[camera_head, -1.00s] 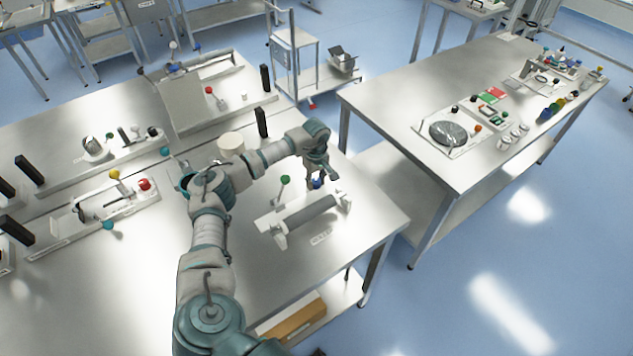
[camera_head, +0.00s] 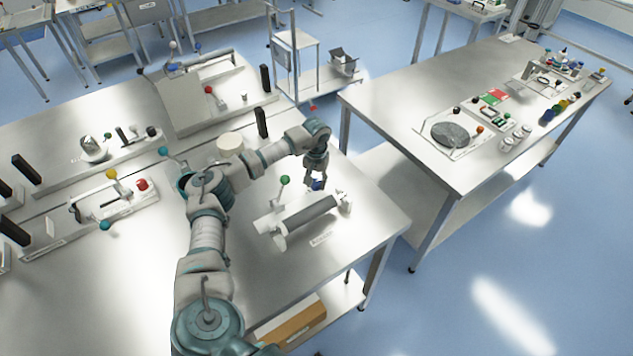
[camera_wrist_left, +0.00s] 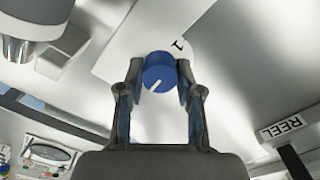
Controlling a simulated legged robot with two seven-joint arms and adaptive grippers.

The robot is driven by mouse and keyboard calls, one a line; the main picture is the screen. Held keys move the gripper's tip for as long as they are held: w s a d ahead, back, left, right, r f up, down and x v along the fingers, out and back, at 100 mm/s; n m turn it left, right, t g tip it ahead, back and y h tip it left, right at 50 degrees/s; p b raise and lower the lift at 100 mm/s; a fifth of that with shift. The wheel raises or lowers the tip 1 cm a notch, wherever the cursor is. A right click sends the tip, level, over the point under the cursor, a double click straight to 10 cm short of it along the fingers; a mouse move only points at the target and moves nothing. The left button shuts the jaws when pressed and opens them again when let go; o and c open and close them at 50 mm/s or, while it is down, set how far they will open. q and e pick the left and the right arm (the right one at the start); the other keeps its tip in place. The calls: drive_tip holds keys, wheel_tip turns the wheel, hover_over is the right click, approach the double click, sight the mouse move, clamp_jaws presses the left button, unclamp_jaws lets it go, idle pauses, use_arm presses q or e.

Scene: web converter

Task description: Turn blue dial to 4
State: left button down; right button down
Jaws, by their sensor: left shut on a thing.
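The blue dial (camera_wrist_left: 159,73) sits between the two fingertips of my left gripper (camera_wrist_left: 158,80) in the left wrist view. A white pointer line on its face slants to the lower left. A black numeral 1 shows on the white plate (camera_wrist_left: 128,40) beside the dial; other numerals are hidden. In the head view my left gripper (camera_head: 317,179) reaches down to the blue dial (camera_head: 317,185), at the back of the roller unit. The gripper is shut on the dial. My right gripper is not in view.
A grey roller (camera_head: 305,216) lies in front of the dial, and a green-knobbed lever (camera_head: 285,180) stands to its left. A REEL label (camera_wrist_left: 282,127) shows in the wrist view. Another bench (camera_head: 400,95) stands right, across an aisle.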

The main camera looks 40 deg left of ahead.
sight(316, 180)
use_arm(q)
drive_tip(key=shift+w+a+r+m, duration=0.15)
drive_tip(key=shift+r+m, duration=0.1)
drive_tip(key=shift+m, duration=0.25)
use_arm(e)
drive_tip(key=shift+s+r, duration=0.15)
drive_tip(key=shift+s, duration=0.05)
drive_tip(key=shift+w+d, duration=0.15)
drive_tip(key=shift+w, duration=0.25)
use_arm(q)
drive_tip(key=c, duration=0.8)
unclamp_jaws()
drive_tip(key=shift+f, duration=0.1)
drive_tip(key=shift+o, duration=0.2)
drive_tip(key=shift+f, duration=0.1)
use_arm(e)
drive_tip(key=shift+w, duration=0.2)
use_arm(q)
wheel_tip(316, 180, up, 12)
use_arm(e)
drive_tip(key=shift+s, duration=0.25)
use_arm(q)
drive_tip(key=shift+a+f, duration=0.1)
drive_tip(key=shift+f, duration=0.05)
